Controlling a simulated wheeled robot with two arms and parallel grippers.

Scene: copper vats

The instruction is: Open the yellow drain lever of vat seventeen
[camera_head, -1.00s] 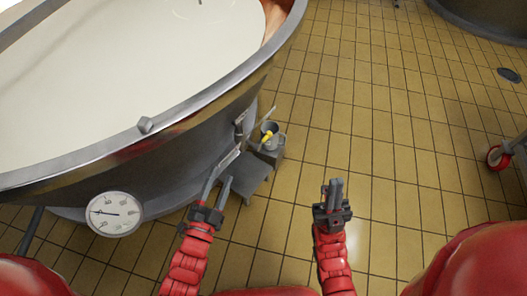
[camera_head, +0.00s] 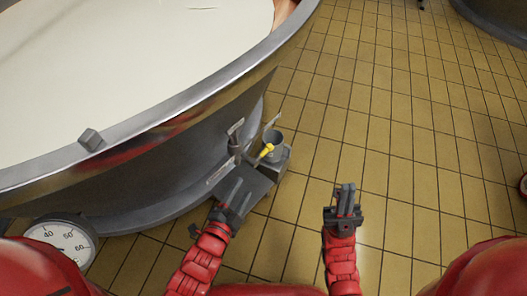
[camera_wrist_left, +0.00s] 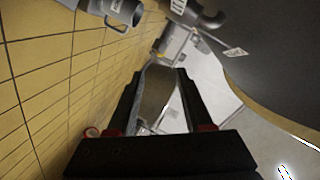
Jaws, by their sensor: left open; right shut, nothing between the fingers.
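The big metal vat (camera_head: 205,145) full of white liquid fills the left of the head view. The yellow lever (camera_head: 264,151) is at its drain valve (camera_head: 235,140), low on the vat's right side. My right gripper (camera_head: 345,189) is shut and empty over the floor. I cannot read the vat's number.
A grey pail (camera_head: 274,138) stands right beside the lever; it also shows in the left wrist view (camera_wrist_left: 121,12). A dial gauge (camera_head: 62,240) is on the vat's front.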

